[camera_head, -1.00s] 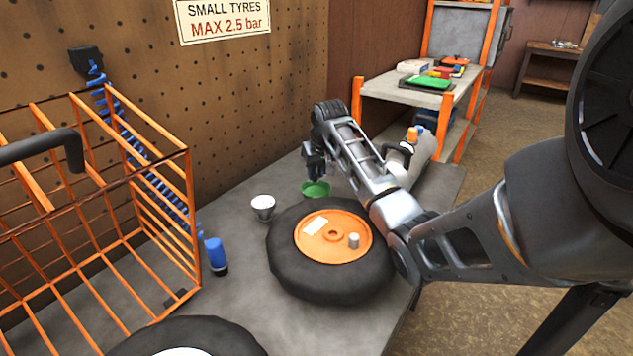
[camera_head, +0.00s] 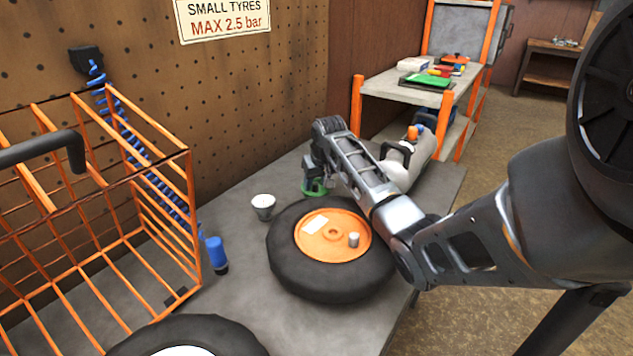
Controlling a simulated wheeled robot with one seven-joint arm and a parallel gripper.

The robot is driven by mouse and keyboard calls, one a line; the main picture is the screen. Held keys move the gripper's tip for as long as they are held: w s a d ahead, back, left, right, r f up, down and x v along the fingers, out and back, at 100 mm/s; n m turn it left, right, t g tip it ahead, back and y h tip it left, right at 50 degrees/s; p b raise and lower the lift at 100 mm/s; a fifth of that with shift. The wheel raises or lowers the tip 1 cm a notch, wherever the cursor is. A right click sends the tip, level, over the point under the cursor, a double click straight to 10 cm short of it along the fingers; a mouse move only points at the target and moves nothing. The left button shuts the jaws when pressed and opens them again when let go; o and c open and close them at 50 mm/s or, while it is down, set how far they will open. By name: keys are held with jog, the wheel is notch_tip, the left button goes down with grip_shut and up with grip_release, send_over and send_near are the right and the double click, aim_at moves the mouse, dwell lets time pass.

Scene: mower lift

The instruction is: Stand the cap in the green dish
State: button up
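The green dish (camera_head: 314,192) stands on the grey bench behind the tyre, partly covered by my gripper. My gripper (camera_head: 314,181) points down at the dish, with its fingertips at or just inside the rim. The fingers are small and dark here, so I cannot tell whether they are open or shut, or whether a cap is between them. A small grey cylinder (camera_head: 354,240) stands on the orange wheel hub (camera_head: 325,246); I cannot tell whether it is the cap.
A black tyre (camera_head: 300,283) lies flat in front of the dish. A pale canister (camera_head: 413,160) stands behind my arm.

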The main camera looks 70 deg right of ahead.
jog(key=shift+r, duration=0.1)
jog(key=v, duration=1.2)
